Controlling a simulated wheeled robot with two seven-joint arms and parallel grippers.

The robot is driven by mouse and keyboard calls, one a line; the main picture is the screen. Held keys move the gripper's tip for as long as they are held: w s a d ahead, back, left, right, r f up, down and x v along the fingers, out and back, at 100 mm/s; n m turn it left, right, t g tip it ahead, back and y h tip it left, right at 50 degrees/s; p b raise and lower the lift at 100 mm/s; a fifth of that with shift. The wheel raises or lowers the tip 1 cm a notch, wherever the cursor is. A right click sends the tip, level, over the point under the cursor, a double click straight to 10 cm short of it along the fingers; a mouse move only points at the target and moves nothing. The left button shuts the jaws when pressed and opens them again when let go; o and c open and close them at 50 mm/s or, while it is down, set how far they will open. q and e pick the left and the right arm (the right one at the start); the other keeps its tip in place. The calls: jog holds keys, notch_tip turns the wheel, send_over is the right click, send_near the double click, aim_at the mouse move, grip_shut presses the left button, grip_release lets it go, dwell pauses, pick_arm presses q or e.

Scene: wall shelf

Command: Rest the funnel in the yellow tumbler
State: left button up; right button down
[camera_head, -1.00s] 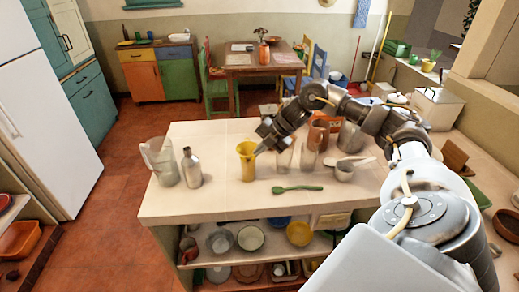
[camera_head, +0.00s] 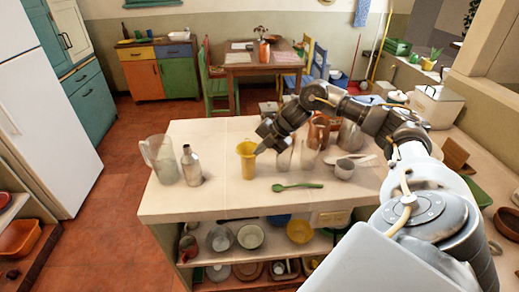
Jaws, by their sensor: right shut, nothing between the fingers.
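The yellow tumbler (camera_head: 247,170) stands upright on the pale counter, left of its middle. Its top looks flared and is the same yellow, so I cannot clearly tell a funnel in its mouth from the tumbler's own rim. No separate funnel can be made out elsewhere on the counter. My right gripper (camera_head: 259,151) reaches in from the right and points down-left. It is shut and empty, with its tips close to the right side of the flared top; whether they touch cannot be told. My left gripper is not in view.
A clear jug (camera_head: 161,158) and a grey metal bottle (camera_head: 191,166) stand to the left. A green spoon (camera_head: 297,187) lies in front. The front-left counter is clear.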

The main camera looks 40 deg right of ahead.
jog(key=c, duration=2.1)
grip_release()
jog(key=o, duration=0.5)
jog(key=shift+c, duration=0.2)
jog(key=b+v, duration=0.2)
jog(key=v, duration=0.8)
jog(key=shift+s+d+r+b, duration=0.15)
jog(key=shift+s+r+b, duration=0.1)
jog(key=shift+b, duration=0.05)
